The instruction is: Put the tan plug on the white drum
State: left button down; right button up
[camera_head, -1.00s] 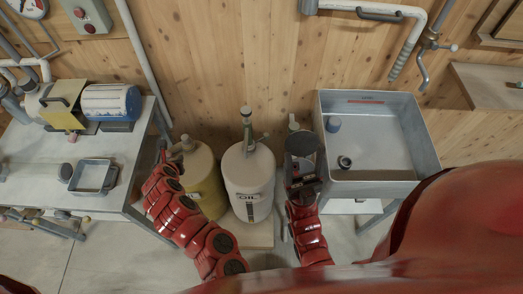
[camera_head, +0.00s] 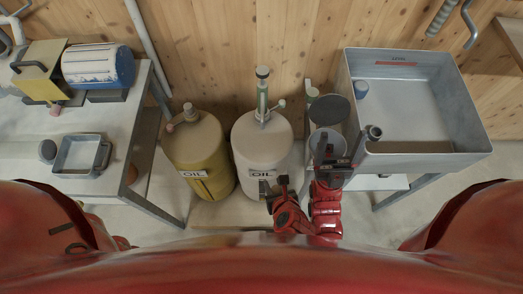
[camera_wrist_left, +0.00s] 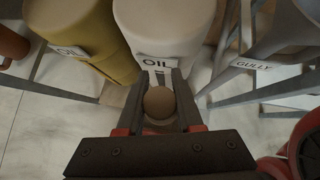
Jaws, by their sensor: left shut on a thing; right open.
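The white drum (camera_head: 262,150), marked OIL, stands on the floor with a pump on its top. Its side and label also show in the left wrist view (camera_wrist_left: 165,22). My left gripper (camera_head: 276,188) is low in front of the white drum. In the left wrist view it is shut on a round tan plug (camera_wrist_left: 158,102), seen in front of the drum's lower side and apart from its top. In the head view I cannot make out the plug. My right gripper (camera_head: 328,152) is open beside the grey bin, to the right of the drum.
A yellow oil drum (camera_head: 198,155) stands close left of the white one. A grey bin (camera_head: 327,138) with a raised dark lid stands to the right, then a metal sink (camera_head: 415,155) with a dark fitting (camera_head: 373,132). A workbench (camera_head: 120,135) is at left.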

pick_arm(q)
jog(key=w+a, duration=0.1)
jog(key=w, duration=0.4)
jog(key=w+a, duration=0.1)
jog(key=w, duration=0.5)
jog(key=w+a, duration=0.1)
jog(key=w, duration=0.4)
jog(key=shift+w+a+b, duration=0.25)
jog(key=shift+a+b, duration=0.1)
jog(key=shift+b, duration=0.05)
jog(key=f, duration=0.3)
jog(key=shift+w+a+f, duration=0.1)
jog(key=shift+w+f, duration=0.05)
jog(key=shift+w, duration=0.15)
jog(key=shift+f, duration=0.1)
jog(key=shift+f, duration=0.1)
jog(key=c, duration=0.6)
grip_release()
jog(key=shift+o, duration=0.2)
